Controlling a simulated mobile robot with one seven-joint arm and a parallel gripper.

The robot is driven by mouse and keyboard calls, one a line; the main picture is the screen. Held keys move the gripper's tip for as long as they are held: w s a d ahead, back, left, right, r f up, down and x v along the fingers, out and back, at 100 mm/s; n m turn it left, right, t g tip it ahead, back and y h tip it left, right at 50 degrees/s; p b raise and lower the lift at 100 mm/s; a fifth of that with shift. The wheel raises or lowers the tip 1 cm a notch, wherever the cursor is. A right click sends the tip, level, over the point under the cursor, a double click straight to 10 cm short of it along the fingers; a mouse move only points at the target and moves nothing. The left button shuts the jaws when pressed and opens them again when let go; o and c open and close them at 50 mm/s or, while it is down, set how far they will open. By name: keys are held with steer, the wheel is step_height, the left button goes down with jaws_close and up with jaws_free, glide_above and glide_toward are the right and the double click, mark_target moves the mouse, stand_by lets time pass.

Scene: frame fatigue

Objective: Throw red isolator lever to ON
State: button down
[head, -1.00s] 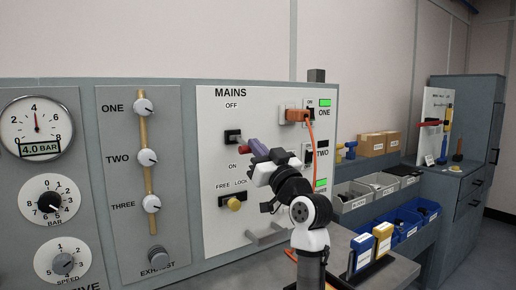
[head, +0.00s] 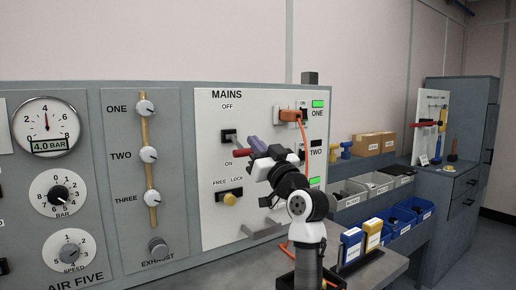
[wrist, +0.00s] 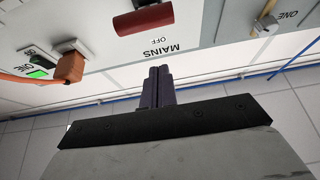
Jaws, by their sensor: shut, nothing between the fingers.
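The red isolator lever (head: 241,153) is on the white MAINS panel, its black base (head: 229,136) between the OFF label above and the ON label below. Its red handle shows lower than the base, close to the ON label. In the wrist view, which is upside down, the red handle (wrist: 145,20) lies just beyond the fingertips. My gripper (head: 251,142) is in front of the panel, just right of the handle, its purple fingers shut and empty. In the wrist view the fingers (wrist: 160,72) are together, with a gap in the picture to the handle. Contact cannot be told.
An orange plug (head: 291,115) with a hanging orange cable is at the panel's upper right. A yellow FREE/LOCK knob (head: 229,199) sits below the lever, with a grey handle (head: 264,231) lower down. Blue bins (head: 399,227) stand at right.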

step_height(320, 180, down, 9)
steer(key=s+d+b, duration=0.1)
steer(key=s+b, duration=0.1)
steer(key=b, duration=0.1)
steer(key=shift+s+d, duration=0.4)
